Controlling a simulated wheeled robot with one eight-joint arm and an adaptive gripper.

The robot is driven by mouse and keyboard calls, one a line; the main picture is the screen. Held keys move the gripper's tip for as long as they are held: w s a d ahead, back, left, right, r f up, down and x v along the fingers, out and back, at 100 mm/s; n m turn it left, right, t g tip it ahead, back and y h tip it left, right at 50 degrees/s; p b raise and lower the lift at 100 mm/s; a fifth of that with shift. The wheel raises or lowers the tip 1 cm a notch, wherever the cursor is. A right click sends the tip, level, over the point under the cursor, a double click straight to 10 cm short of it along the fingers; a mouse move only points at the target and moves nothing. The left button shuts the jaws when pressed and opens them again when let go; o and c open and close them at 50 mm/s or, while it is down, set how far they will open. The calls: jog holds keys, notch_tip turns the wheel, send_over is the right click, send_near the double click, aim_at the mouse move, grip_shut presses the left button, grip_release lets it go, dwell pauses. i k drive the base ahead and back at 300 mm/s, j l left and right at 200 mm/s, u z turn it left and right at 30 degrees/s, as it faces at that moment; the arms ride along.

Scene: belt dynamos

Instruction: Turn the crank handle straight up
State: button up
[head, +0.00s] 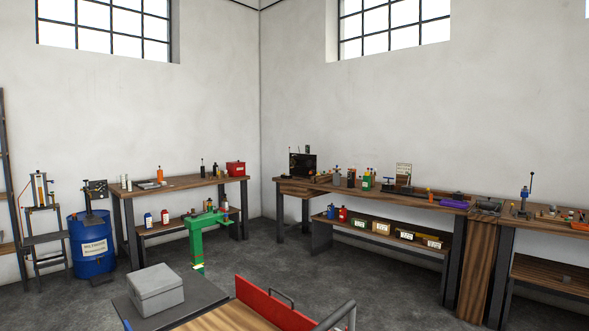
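I cannot make out with certainty which thing bears the crank handle. A small black device (96,190) stands at the blue drum on the left, with light marks on its face. A dark box-shaped machine (303,165) stands at the left end of the long right bench. A blue upright tool with a thin lever (524,196) stands on the far right bench. All are too small to tell a crank's angle. My gripper is not in view.
A blue drum (92,246) and a green stand (197,240) are before the left bench (190,183). The long right bench (390,197) holds several tools. A grey box (155,289) and a red-sided wooden cart (272,303) are close in front. Bare floor lies between.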

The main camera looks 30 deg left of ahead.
aim_at(293, 162)
jog(key=i+l+z, duration=0.1)
jog(key=i+l, duration=0.35)
jog(key=i, duration=0.15)
jog(key=i+l, duration=0.1)
jog(key=i, duration=0.55)
jog(key=i+l+u, duration=0.15)
jog(key=i, duration=0.45)
jog(key=i+l, duration=0.15)
jog(key=i, duration=0.5)
jog(key=i+j+u, duration=0.15)
jog(key=i+u, duration=0.3)
jog(key=i+l+u, duration=0.1)
jog(key=i+u, duration=0.3)
jog(key=i, duration=0.2)
jog(key=i+l+u, duration=0.25)
jog(key=i+u, duration=0.2)
jog(key=i+j+u, duration=0.15)
jog(key=i+u, duration=0.25)
jog(key=i, duration=0.35)
jog(key=i+l+u, duration=0.1)
jog(key=i+u, duration=0.3)
jog(key=i, duration=0.4)
jog(key=i+z, duration=0.2)
jog(key=i, duration=0.3)
jog(key=i+z, duration=0.25)
jog(key=i, duration=0.25)
jog(key=i+z, duration=0.2)
jog(key=i, duration=0.25)
jog(key=i+j+z, duration=0.25)
jog(key=i, duration=0.25)
